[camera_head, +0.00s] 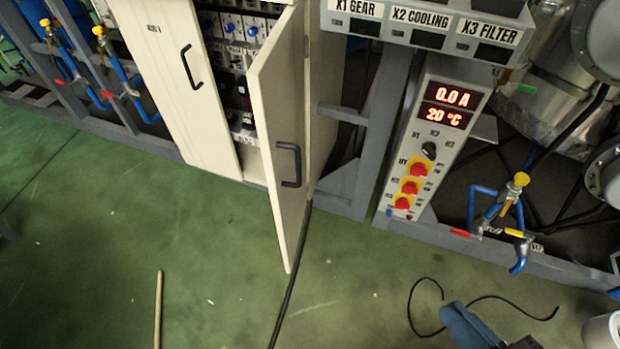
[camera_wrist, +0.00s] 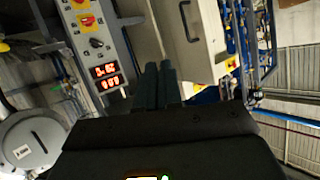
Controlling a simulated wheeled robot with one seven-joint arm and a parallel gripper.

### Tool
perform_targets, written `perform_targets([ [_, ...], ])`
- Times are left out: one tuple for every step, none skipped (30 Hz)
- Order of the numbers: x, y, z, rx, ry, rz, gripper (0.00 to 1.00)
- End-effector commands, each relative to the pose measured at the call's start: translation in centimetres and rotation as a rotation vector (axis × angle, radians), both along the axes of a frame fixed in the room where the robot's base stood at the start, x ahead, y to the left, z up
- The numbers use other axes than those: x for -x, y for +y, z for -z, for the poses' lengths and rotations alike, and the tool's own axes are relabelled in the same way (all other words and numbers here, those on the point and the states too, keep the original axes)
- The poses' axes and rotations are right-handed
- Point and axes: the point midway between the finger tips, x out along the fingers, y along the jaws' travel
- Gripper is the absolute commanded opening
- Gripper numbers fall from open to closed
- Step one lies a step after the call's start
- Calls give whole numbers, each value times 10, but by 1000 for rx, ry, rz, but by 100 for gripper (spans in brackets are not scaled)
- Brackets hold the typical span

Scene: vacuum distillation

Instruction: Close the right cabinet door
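The right cabinet door (camera_head: 275,110) is a cream panel swung well open toward the room, with a dark handle (camera_head: 289,165) on its outer face. The left cabinet door (camera_head: 165,60) looks closed and has its own dark handle (camera_head: 190,67). My gripper (camera_head: 450,312) shows at the bottom of the head view, right of the open door and apart from it. In the wrist view, my gripper's two dark fingers (camera_wrist: 157,68) are together with nothing seen between them. A cream panel with a dark handle (camera_wrist: 187,20) shows beyond them; I cannot tell which door it is.
The control panel (camera_head: 432,150) with red displays and knobs stands right of the cabinet. Blue pipes with yellow valves (camera_head: 515,190) are at the right. A black cable (camera_head: 290,285) and a thin stick (camera_head: 158,310) lie on the green floor, which is otherwise mostly clear.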

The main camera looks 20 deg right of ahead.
Motion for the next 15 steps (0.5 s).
perform_targets([
  [-17, -7, 18, -36, 23, 23, 0],
  [-25, -10, 28, -62, 42, 37, 0],
  [-35, -14, 40, -95, 69, 54, 0],
  [-43, -18, 48, -121, 89, 69, 0],
  [-51, -20, 57, -147, 108, 79, 0],
  [-62, -24, 67, -183, 133, 97, 0],
  [-71, -27, 74, -210, 151, 108, 0],
  [-79, -29, 81, -238, 170, 119, 0],
  [-90, -32, 89, -275, 195, 133, 0],
  [-99, -34, 95, -304, 214, 143, 0],
  [-108, -36, 100, -333, 231, 152, 0],
  [-119, -38, 106, -372, 255, 162, 0],
  [-129, -40, 109, -402, 273, 169, 0],
  [-137, -42, 113, -430, 290, 176, 0],
  [-149, -43, 117, -472, 314, 182, 0],
])
